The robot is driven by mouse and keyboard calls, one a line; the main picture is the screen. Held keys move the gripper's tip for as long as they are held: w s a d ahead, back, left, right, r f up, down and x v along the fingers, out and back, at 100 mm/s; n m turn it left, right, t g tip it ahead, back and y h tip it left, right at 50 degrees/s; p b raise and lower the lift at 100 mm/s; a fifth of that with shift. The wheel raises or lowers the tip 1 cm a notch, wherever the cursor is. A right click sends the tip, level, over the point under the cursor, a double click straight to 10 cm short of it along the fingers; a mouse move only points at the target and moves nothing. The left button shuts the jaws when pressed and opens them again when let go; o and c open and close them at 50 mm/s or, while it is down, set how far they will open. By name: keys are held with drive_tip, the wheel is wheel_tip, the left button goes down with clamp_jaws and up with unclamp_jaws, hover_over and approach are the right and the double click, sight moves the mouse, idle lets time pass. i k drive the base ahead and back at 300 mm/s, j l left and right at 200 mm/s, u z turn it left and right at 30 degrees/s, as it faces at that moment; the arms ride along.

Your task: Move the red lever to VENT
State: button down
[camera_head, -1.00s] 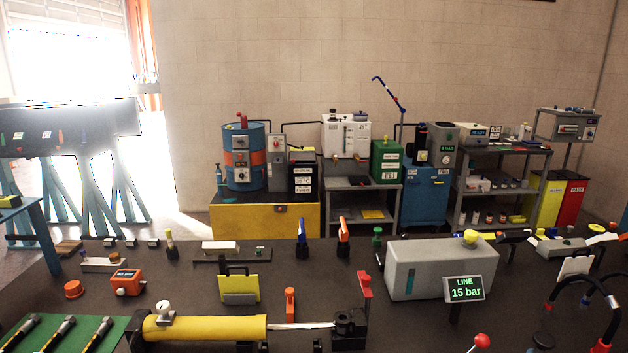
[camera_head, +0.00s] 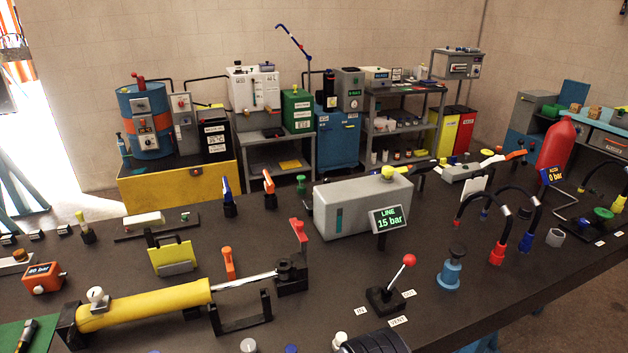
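The red-knobbed lever (camera_head: 409,260) stands on a black base on the dark bench, right of centre and near the front edge. Its thin shaft tilts up and to the right. Three small white labels lie around the base. The front one appears to read VENT (camera_head: 397,321), with one at the left (camera_head: 361,310) and one at the right (camera_head: 409,293), both too small to read surely. A display behind the lever reads LINE 15 bar (camera_head: 388,218). My gripper is not in view.
A grey box (camera_head: 345,205) stands behind the lever. A blue plunger-like fitting (camera_head: 452,268) and black hoses with coloured ends (camera_head: 497,250) are to its right. A yellow cylinder (camera_head: 145,305) lies at the left. A dark ribbed object (camera_head: 375,343) sits at the bottom edge.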

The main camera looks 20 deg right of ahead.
sight(410, 260)
drive_tip(key=l+z, duration=0.2)
drive_tip(key=z, duration=0.15)
drive_tip(key=l+z, duration=0.45)
drive_tip(key=z, duration=0.2)
